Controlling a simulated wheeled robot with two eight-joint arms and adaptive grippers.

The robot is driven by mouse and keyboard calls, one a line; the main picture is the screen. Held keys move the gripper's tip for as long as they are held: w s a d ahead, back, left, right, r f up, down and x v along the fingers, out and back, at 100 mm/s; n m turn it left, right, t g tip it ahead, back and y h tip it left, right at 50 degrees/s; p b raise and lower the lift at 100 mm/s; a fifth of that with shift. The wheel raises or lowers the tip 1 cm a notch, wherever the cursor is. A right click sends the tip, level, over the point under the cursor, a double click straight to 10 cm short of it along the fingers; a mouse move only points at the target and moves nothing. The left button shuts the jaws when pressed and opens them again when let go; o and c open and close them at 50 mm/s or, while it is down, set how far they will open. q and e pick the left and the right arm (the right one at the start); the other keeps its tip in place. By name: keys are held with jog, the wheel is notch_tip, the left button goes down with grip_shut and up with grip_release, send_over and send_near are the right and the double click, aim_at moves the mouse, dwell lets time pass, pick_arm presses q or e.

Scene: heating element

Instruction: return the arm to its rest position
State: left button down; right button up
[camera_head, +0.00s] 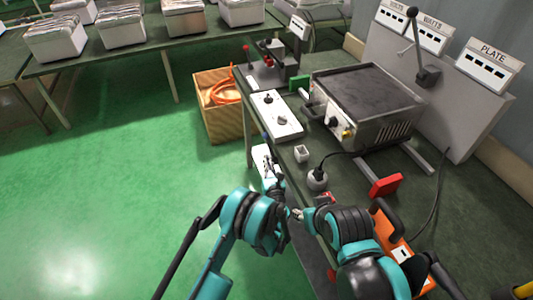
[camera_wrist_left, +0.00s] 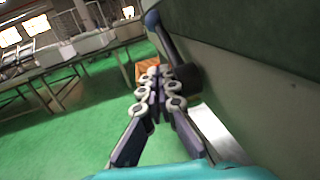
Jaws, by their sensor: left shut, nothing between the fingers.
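My left gripper (camera_head: 269,163) is beside the left edge of the dark workbench (camera_head: 350,165), its arm coming up from the bottom left. In the left wrist view my left gripper (camera_wrist_left: 157,74) has its fingers together with nothing between them. The bench side rises close on the right of the fingers there. A dark lever with a blue knob (camera_wrist_left: 152,18) sticks out just beyond them. My right gripper (camera_head: 298,213) is near the bench's front edge, partly hidden by its own arm; its finger opening is too small to tell.
On the bench are a grey heating unit (camera_head: 365,100), a white switch box (camera_head: 277,115), a black plug (camera_head: 317,178), a red block (camera_head: 385,185) and an orange-handled tool (camera_head: 395,240). A wooden crate (camera_head: 222,125) stands on the floor. The green floor at left is clear.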

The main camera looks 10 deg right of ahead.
pick_arm(q)
jog(key=a+r+n+g+y, duration=0.4)
jog(key=a+r+n+g, duration=0.1)
jog(key=a+r+n, duration=1.05)
jog(key=s+a+r+n+g, duration=0.1)
jog(key=s+a+r+n, duration=0.25)
jog(key=s+a, duration=0.2)
jog(key=s+a+r+n+g, duration=0.2)
jog(key=s+a+n, duration=0.25)
jog(key=a, duration=0.25)
jog(key=s+a+f+n+g+h, duration=0.1)
jog(key=s+n, duration=0.5)
jog(key=s, duration=0.6)
jog(key=s+a+f+n+g+h, duration=0.1)
jog(key=s+n+g+h, duration=0.1)
jog(key=s+n, duration=0.5)
jog(key=shift+s+a+f+h, duration=0.25)
jog(key=shift+s+a+h, duration=0.2)
jog(key=shift+s, duration=2.65)
